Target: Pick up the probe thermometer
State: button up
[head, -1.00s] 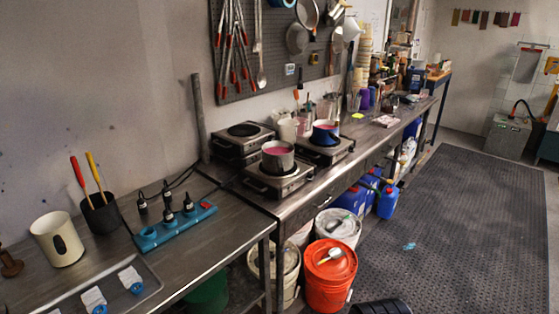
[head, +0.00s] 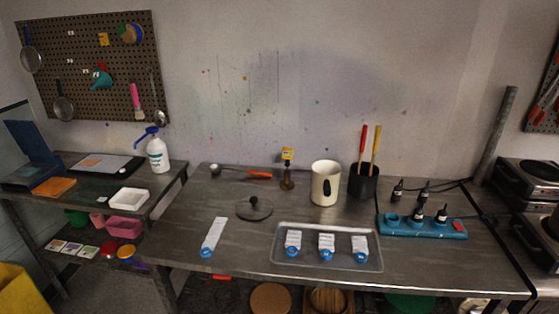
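A small yellow-headed device (head: 287,154), which looks like the probe thermometer, stands upright on the steel table in the head view. It sits in or on a brown turned stand (head: 287,181), near the wall and left of a cream pot. Its probe is not clearly visible. My gripper is not in view.
The cream pot (head: 325,184) and a black holder with red and yellow handles (head: 363,182) stand to the right. A ladle (head: 243,173) and a lid (head: 254,208) lie left. A metal tray (head: 376,262) lies in front. Bare tabletop (head: 180,238) shows at the left.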

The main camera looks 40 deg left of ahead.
aim_at(288, 153)
jog(key=u, duration=1.55)
